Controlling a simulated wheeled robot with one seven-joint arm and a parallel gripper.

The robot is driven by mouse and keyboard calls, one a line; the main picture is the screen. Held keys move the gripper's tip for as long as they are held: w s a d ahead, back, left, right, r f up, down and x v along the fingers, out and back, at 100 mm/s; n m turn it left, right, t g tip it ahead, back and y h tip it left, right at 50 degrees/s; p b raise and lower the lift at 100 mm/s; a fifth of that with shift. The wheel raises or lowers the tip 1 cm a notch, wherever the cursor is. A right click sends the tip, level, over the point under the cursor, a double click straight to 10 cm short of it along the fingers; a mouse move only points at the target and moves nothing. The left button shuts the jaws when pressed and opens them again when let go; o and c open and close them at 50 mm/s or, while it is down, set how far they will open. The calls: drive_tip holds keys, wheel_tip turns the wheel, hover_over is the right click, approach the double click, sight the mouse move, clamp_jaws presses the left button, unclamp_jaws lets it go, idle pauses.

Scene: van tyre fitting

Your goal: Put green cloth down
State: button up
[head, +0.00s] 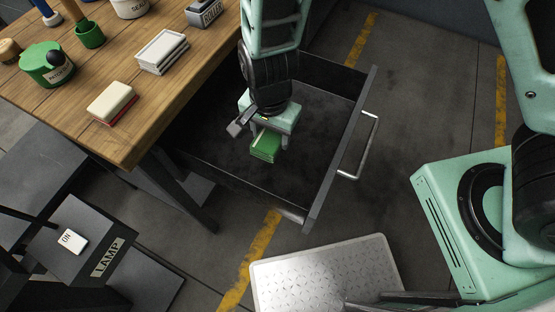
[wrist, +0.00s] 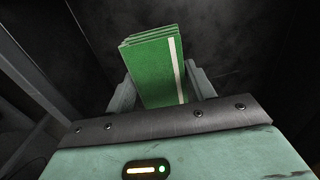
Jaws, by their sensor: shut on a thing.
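The green cloth (head: 265,146) is a folded stack with a pale stripe along one side, which shows in the wrist view (wrist: 152,72). My gripper (head: 262,133) is shut on the cloth and points down inside the open drawer. The drawer (head: 343,150) is dark, with a metal bar handle on its front, and is pulled out from under the wooden table. The cloth's lower end is over the drawer floor; I cannot tell whether it touches. No other object shows in the visible part of the drawer.
The wooden table (head: 150,100) holds a sponge (head: 112,101), a stack of white cloths (head: 162,50), a green pot (head: 47,64) and a green cup (head: 89,34). A LAMP switch box (head: 88,248) stands at lower left. A silver plate (head: 325,275) is in front of the drawer.

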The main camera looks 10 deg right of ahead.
wheel_tip(320, 180, down, 10)
drive_tip(key=shift+r+b, duration=0.2)
drive_tip(key=shift+b, duration=0.65)
drive_tip(key=shift+f, duration=0.2)
drive_tip(key=o, duration=0.9)
wheel_tip(320, 180, up, 12)
drive_tip(key=shift+r+p, duration=0.25)
drive_tip(key=shift+p, duration=1)
drive_tip(key=s+d+r+n, duration=0.2)
drive_tip(key=s+r+n, duration=0.1)
drive_tip(key=r+n, duration=0.2)
drive_tip(key=s+d+r+n, duration=0.3)
drive_tip(key=s+r+n, duration=0.1)
drive_tip(key=r, duration=0.3)
drive_tip(key=s+d+r+n, duration=0.3)
drive_tip(key=s+r+n, duration=0.1)
drive_tip(key=r+n, duration=0.2)
drive_tip(key=shift+s+d+r+y, duration=0.1)
drive_tip(key=shift+s+r+y, duration=0.1)
drive_tip(key=shift+y, duration=0.1)
